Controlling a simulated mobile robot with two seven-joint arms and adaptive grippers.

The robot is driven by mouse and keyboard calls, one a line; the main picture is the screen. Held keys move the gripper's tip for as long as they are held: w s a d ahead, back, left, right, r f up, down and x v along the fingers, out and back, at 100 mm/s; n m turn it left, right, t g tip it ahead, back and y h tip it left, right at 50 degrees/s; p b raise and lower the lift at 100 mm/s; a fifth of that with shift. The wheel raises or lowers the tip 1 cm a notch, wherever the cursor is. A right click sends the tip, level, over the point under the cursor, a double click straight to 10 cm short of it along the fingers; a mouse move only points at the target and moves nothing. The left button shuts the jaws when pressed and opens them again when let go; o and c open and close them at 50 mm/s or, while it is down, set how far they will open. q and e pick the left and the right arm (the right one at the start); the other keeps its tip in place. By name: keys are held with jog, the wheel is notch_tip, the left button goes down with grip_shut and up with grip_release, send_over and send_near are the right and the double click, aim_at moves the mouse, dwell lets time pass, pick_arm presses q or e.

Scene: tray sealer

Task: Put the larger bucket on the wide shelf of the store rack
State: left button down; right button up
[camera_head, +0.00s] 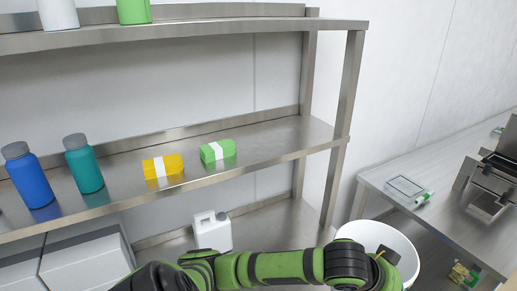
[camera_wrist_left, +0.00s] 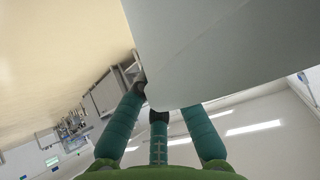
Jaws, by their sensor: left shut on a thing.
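A white bucket (camera_head: 387,234) is at the lower right in the head view, with its round open rim facing up. My left arm reaches across the bottom to it, and part of my left gripper (camera_head: 381,253) shows at its rim. In the left wrist view my left gripper (camera_wrist_left: 158,112) has its teal fingers shut on the bucket's pale wall (camera_wrist_left: 215,55). The bucket's underside is out of sight. The steel store rack (camera_head: 345,105) fills the left and middle; its middle shelf (camera_head: 285,138) is bare at the right end. My right gripper is not in view.
The middle shelf holds a blue bottle (camera_head: 30,180), a teal bottle (camera_head: 84,168), a yellow pack (camera_head: 163,167) and a green pack (camera_head: 218,151). A white jug (camera_head: 212,232) and pale boxes (camera_head: 88,264) stand lower. A steel table (camera_head: 400,172) is at right.

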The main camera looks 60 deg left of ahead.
pick_arm(q)
jog(key=shift+w+a+r, duration=0.2)
jog(key=shift+w+a, duration=0.25)
jog(key=shift+w, duration=0.15)
jog(key=a+f, duration=0.2)
jog(key=a, duration=0.1)
jog(key=a+f+p, duration=0.1)
jog(key=a+f, duration=0.1)
jog(key=a, duration=0.2)
jog(key=a+f+p, duration=0.1)
jog(key=a+f, duration=0.1)
jog(key=a, duration=0.2)
jog(key=shift+w+a+f, duration=0.15)
jog(key=shift+w+f, duration=0.05)
jog(key=shift+f, duration=0.2)
notch_tip(320, 180, down, 4)
jog(key=shift+f+p, duration=0.1)
jog(key=shift+p, duration=0.4)
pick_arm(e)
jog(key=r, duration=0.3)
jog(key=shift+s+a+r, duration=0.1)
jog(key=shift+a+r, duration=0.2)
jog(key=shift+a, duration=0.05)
pick_arm(q)
jog(key=c, duration=1.8)
grip_release()
jog(key=shift+f, duration=0.15)
jog(key=o, duration=0.4)
